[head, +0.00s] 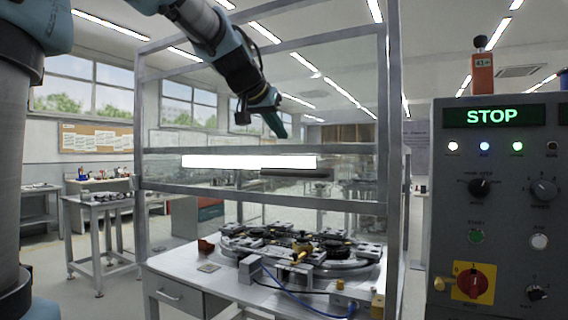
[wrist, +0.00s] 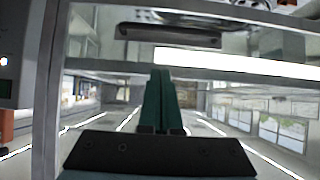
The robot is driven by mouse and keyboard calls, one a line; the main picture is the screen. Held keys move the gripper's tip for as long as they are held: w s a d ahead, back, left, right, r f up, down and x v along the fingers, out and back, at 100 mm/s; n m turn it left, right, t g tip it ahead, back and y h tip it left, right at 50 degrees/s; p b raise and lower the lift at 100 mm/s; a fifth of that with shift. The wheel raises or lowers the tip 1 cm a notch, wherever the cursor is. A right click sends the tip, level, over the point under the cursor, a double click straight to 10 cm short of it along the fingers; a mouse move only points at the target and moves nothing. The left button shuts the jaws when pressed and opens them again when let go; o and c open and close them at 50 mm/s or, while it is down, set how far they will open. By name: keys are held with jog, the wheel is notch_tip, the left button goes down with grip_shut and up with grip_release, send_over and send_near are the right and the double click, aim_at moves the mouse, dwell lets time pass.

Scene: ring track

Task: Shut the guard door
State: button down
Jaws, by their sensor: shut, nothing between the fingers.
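The guard door (head: 230,196) is a clear panel with grey rails on the front of a framed enclosure. Its lower rail stands well above the table, with an open gap beneath. A dark bar handle (head: 297,173) sits on the panel below a bright white strip (head: 250,161). In the wrist view, which looks upside down, the handle (wrist: 170,36) and strip (wrist: 235,62) lie beyond my fingertips. My gripper (head: 281,133) is shut and empty, pointing down above the handle and apart from it. Its green fingers (wrist: 161,75) are together in the wrist view.
The ring track (head: 300,262) with several fixtures stands on the table (head: 215,283) under the door. A control cabinet (head: 500,215) with a lit STOP sign stands close at right. Enclosure posts (head: 142,150) flank the door. A blue cable crosses the table front.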

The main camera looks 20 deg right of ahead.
aim_at(292, 164)
jog(key=shift+w+d+f+p, duration=0.5)
jog(key=shift+w+d+f, duration=0.35)
jog(key=shift+f, duration=0.55)
jog(key=shift+w+d+f+p, duration=0.45)
jog(key=shift+w+d+f, duration=0.4)
jog(key=shift+f, duration=0.55)
jog(key=shift+w+d+f+p, duration=0.5)
jog(key=shift+w+d+f, duration=0.35)
jog(key=shift+f, duration=0.55)
jog(key=shift+f, duration=0.15)
notch_tip(292, 164, down, 35)
jog(key=b, duration=3.5)
jog(key=shift+r+b, duration=0.2)
jog(key=shift+b, duration=0.2)
jog(key=shift+s+d, duration=0.1)
